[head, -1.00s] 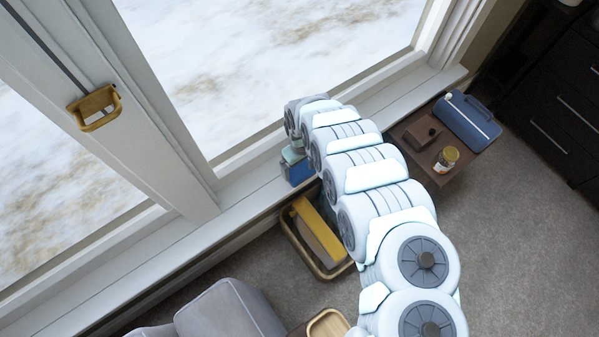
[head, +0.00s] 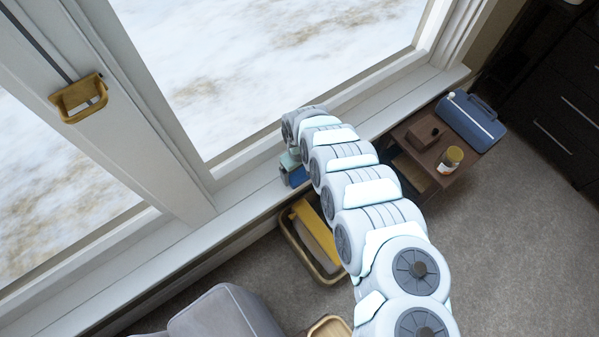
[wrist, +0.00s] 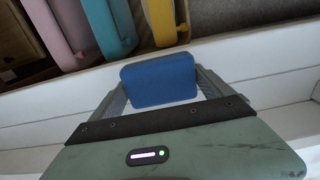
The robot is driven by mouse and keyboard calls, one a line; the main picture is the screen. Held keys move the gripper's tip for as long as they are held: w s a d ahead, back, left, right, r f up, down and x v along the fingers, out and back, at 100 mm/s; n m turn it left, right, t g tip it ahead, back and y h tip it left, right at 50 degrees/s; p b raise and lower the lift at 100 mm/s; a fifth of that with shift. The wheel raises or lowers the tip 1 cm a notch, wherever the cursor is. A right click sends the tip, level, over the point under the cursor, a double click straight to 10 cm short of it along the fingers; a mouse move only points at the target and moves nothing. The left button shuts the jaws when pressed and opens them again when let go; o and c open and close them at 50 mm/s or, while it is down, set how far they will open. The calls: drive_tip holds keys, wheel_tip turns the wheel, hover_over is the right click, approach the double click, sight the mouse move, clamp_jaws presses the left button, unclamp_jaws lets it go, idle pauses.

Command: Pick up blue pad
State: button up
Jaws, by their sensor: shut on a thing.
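The blue pad (wrist: 160,80) is a small block with rounded corners. In the wrist view it sits between the two grey fingers of my gripper (wrist: 161,72), which is shut on it. In the head view a bit of the blue pad (head: 297,177) shows below the end of my arm, by the window sill. My arm hides most of the gripper there.
A tan-rimmed bin (head: 299,250) with a yellow item (head: 314,230) stands on the floor below the sill. A brown side table (head: 420,165) holds a blue case (head: 470,122), a jar (head: 449,160) and a small brown box (head: 423,133). A grey seat (head: 225,315) is in front.

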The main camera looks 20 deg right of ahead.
sight(300, 171)
drive_tip(key=c, duration=0.4)
wheel_tip(300, 171, up, 10)
drive_tip(key=p, duration=0.5)
